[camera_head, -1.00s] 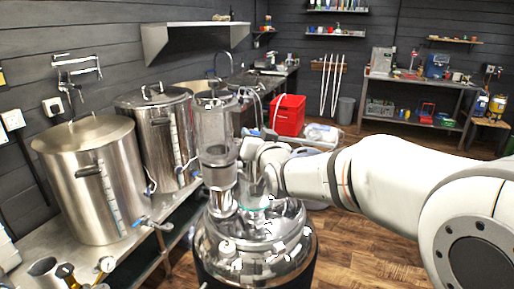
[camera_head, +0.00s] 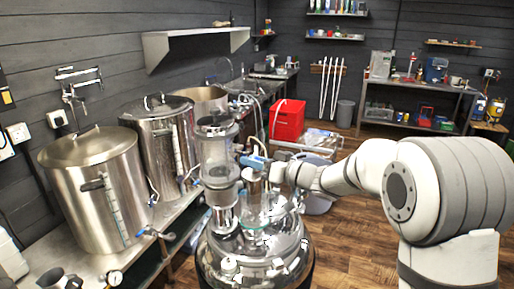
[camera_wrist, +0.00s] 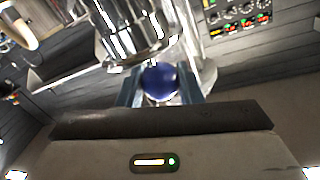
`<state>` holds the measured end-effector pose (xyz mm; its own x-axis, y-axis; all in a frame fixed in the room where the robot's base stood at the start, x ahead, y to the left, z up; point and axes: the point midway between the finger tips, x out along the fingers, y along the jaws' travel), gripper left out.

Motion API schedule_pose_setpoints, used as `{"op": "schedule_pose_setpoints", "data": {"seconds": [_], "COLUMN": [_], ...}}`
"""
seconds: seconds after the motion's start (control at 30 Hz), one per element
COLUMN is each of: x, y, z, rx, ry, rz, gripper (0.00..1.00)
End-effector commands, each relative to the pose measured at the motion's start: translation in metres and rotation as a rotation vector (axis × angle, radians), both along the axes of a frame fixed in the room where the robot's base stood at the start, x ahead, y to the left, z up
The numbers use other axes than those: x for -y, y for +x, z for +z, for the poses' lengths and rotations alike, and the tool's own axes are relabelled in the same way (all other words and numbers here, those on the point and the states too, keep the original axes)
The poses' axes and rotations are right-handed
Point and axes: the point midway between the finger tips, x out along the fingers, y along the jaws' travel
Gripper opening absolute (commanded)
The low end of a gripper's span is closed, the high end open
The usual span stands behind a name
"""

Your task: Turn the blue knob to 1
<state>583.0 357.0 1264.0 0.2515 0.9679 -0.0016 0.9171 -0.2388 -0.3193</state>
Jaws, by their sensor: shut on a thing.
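The blue knob (camera_wrist: 159,82) shows in the wrist view as a round, dark blue shape between the two blue fingers of my gripper (camera_wrist: 160,92). The fingers are shut on it, one on each side. Any number marks on or around the knob cannot be read. In the head view my gripper (camera_head: 252,163) is beside the clear cylinder (camera_head: 217,150) on top of the shiny steel vessel (camera_head: 255,262). The knob itself cannot be made out there.
Large steel kettles (camera_head: 95,190) stand on a bench at the left. A red bin (camera_head: 287,120) and a stocked shelf unit (camera_head: 415,105) are at the back. Wooden floor (camera_head: 350,235) is clear to the right of the vessel.

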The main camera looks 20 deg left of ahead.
Motion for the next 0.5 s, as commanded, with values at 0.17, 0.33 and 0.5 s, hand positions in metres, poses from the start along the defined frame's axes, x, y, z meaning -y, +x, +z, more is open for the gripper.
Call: {"op": "schedule_pose_setpoints", "data": {"seconds": [0.17, 0.33, 0.5], "x": [-0.0006, -0.0008, -0.0015], "y": [0.0020, 0.0021, 0.0017], "z": [0.0063, 0.0050, 0.0038], "rx": [0.002, 0.003, 0.004], "ry": [0.003, 0.002, 0.002], "rz": [0.169, 0.330, 0.494], "gripper": [0.09, 0.09, 0.10]}}
